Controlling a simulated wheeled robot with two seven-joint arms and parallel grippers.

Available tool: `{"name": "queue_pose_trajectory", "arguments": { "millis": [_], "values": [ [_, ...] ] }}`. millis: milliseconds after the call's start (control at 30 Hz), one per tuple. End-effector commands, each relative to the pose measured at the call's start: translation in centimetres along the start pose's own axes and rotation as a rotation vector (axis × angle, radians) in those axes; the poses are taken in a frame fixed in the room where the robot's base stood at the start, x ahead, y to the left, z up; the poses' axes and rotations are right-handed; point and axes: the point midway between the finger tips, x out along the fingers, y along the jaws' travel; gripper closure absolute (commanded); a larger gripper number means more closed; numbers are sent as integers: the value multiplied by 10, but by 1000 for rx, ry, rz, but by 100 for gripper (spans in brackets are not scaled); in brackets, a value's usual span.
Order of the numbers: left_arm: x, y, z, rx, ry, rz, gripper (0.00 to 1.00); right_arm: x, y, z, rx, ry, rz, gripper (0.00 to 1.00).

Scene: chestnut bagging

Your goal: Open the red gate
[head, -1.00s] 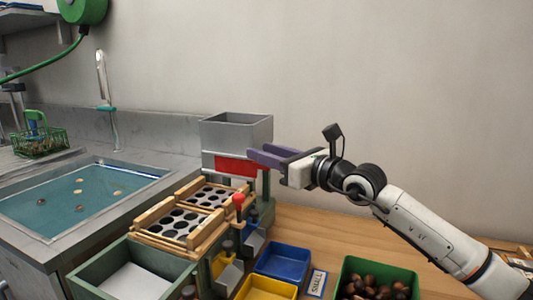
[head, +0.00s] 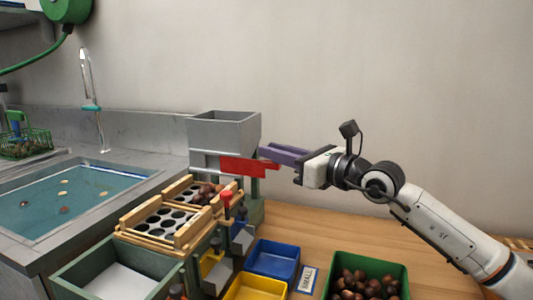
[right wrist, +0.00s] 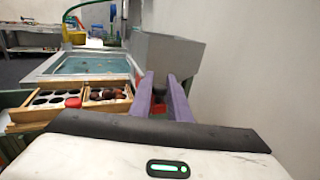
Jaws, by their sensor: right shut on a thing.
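The red gate (head: 243,167) is a flat plate at the front of the grey hopper (head: 223,136) in the head view. It sticks out past the hopper's right side. My right gripper (head: 264,155), with purple fingers, is shut on the gate's right end, just right of the hopper. In the right wrist view, a bit of the red gate (right wrist: 158,109) shows between the fingers (right wrist: 160,88); the fingers hide most of it. Dark chestnuts (head: 207,192) lie on the holed tray (head: 160,222) below the hopper. My left gripper is not in view.
A red-knobbed lever (head: 226,198) stands right of the trays. A blue bin (head: 272,258), a yellow bin (head: 256,289) and a green bin of chestnuts (head: 345,261) stand in front. A water basin (head: 75,195) is at the left. The wall is close behind.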

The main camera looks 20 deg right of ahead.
Motion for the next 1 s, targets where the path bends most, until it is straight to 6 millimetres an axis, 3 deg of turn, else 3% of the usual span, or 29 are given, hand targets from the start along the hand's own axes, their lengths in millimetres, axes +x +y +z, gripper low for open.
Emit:
{"name": "queue_pose_trajectory", "arguments": {
  "millis": [133, 167, 267, 633, 1000],
  "values": [
    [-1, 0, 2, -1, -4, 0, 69, 0, 0, 0, -2, 2, 0, 100],
    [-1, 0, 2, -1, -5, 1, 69, 0, 0, 0, -2, 2, 0, 80],
    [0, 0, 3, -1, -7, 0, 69, 1, 0, 0, -2, 2, 0, 67],
    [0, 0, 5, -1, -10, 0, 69, -7, 0, 0, -1, 1, -1, 67],
    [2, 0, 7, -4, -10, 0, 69, -76, -1, -2, -3, 5, -2, 67]
  ]
}}
